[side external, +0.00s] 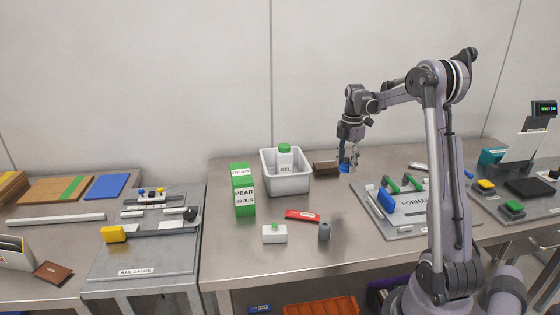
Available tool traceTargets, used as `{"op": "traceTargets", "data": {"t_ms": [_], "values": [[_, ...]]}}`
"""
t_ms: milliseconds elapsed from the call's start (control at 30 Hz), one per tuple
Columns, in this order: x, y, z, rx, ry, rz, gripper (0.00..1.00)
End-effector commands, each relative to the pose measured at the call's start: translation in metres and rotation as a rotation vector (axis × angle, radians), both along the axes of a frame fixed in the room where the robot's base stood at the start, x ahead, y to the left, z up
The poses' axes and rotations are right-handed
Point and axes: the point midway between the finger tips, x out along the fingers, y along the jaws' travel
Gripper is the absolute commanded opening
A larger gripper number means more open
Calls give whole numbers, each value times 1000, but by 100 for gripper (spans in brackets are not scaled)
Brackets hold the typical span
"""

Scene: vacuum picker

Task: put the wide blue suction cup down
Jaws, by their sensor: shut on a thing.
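The wide blue suction cup (344,169) is at the lower end of my gripper (347,162), toward the back of the middle steel table (225,262). My gripper points down and is shut on the cup. The cup is low, at or just above the table top; I cannot tell whether it touches. The fingers hide part of it.
A brown block (325,168) lies just left of the cup. A white bin (266,168) with a gel bottle (285,158), a green pear carton (243,195) and a red packet (302,215) stand further left. The format plate (404,232) with green handles lies at right front.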

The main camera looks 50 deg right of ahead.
Motion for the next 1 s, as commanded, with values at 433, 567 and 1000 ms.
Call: {"op": "traceTargets", "data": {"t_ms": [433,567,1000], "values": [[103,182,2,-1,-1,533,23],[114,222,2,-1,-2,644,23],[138,285,-16,0,-2,749,23]]}}
